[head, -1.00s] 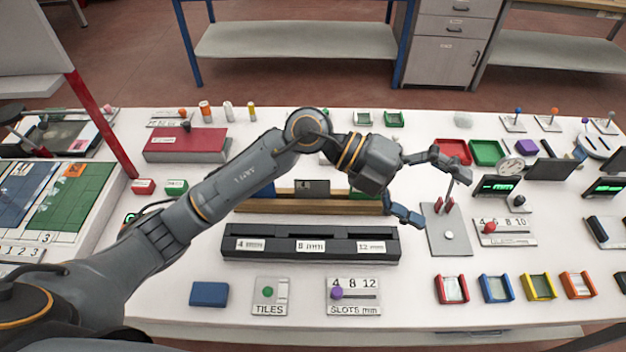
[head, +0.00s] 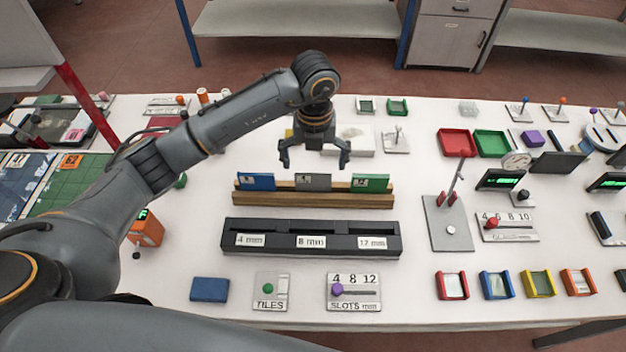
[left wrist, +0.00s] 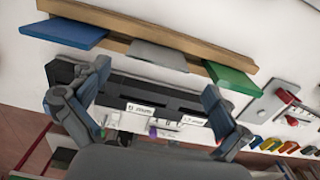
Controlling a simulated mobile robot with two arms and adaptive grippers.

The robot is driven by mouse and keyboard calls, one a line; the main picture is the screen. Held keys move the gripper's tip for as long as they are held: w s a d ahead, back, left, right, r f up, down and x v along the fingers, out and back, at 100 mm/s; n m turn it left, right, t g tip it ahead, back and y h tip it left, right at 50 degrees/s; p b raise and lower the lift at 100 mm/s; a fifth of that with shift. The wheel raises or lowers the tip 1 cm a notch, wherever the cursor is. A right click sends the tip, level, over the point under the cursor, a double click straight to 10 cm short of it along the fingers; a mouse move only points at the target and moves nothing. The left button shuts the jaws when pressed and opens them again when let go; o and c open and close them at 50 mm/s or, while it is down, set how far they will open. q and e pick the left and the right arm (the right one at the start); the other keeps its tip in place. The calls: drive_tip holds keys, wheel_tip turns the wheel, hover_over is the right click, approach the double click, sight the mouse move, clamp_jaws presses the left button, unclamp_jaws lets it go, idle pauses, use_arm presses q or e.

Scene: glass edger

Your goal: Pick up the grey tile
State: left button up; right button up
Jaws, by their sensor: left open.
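The grey tile (head: 313,182) stands in the middle of a wooden rack (head: 300,200), between a blue tile (head: 256,181) on its left and a green tile (head: 371,183) on its right. My left gripper (head: 314,164) is open and empty, its fingers pointing down above and a little behind the rack, roughly over the grey tile. In the left wrist view the grey tile (left wrist: 158,55) shows beyond and between the open fingers (left wrist: 155,108), apart from them. My right gripper is not in view.
A black slotted block (head: 310,251) labelled 4, 8 and 12 mm lies in front of the rack. A lever stand (head: 449,232) is to the right. A white block (head: 352,140) lies behind my gripper.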

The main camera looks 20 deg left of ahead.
sight(313, 174)
use_arm(q)
drive_tip(key=f+p, duration=0.1)
drive_tip(key=f, duration=0.1)
drive_tip(key=f+p, duration=0.1)
drive_tip(key=f, duration=0.2)
drive_tip(key=shift+a+f+p, duration=0.2)
drive_tip(key=shift+f+p, duration=0.1)
drive_tip(key=shift+f, duration=0.35)
drive_tip(key=shift+c, duration=0.4)
drive_tip(key=c, duration=1.3)
drive_tip(key=shift+r, duration=0.1)
